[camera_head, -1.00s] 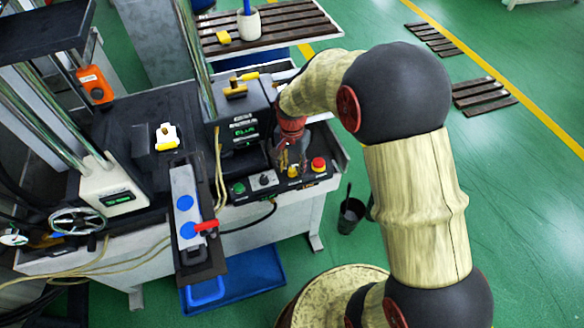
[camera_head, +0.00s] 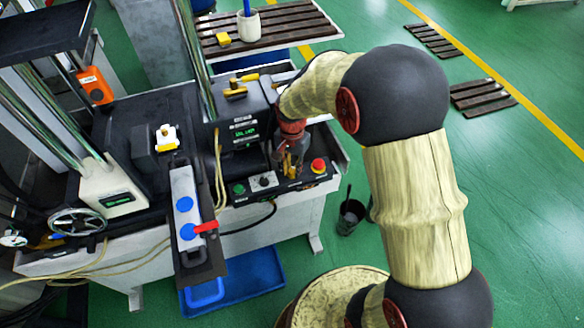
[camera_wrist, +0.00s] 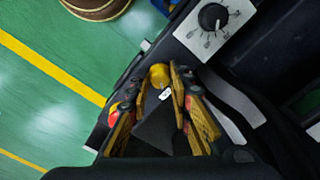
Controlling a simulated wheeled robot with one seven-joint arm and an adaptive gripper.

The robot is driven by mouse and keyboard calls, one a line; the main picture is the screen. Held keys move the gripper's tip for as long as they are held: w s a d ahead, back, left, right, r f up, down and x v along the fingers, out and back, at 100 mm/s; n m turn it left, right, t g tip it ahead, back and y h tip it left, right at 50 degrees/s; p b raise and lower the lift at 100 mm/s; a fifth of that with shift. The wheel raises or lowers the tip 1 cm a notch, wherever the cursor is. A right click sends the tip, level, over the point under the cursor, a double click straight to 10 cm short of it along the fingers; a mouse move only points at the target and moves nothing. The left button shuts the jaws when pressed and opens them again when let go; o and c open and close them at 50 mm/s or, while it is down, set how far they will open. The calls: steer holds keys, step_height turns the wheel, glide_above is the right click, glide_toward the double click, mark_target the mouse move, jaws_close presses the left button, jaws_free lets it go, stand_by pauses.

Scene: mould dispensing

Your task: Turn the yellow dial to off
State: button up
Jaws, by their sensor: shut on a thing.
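The yellow dial (camera_wrist: 159,74) sits on the black control panel and shows between my gripper's fingertips in the wrist view. My gripper (camera_wrist: 163,82) is shut on the yellow dial, with one finger on each side of it. In the head view my gripper (camera_head: 291,172) points down onto the panel at the machine's front right. The fingers hide most of the dial there, and its pointing direction cannot be read.
A black knob on a white plate (camera_wrist: 213,17) is beside the dial. A green button (camera_head: 239,189) sits left on the panel and a red button (camera_head: 318,165) right. A blue-and-white fixture with a red handle (camera_head: 207,226) stands to the left. A dark cup (camera_head: 350,214) is on the floor.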

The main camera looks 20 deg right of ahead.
steer(key=shift+n, duration=0.3)
jaws_close()
steer(key=shift+r+n+p, duration=0.1)
steer(key=shift+n+p, duration=0.7)
steer(key=shift+n, duration=0.4)
steer(key=n+p, duration=0.1)
steer(key=n, duration=0.2)
steer(key=shift+n, duration=0.3)
steer(key=n+p, duration=0.1)
steer(key=n, duration=0.2)
steer(key=shift+n+p, duration=0.3)
steer(key=shift+p, duration=0.05)
steer(key=shift+n+p, duration=0.45)
steer(key=shift+n, duration=1.45)
steer(key=o, duration=1)
jaws_free()
steer(key=shift+o, duration=0.2)
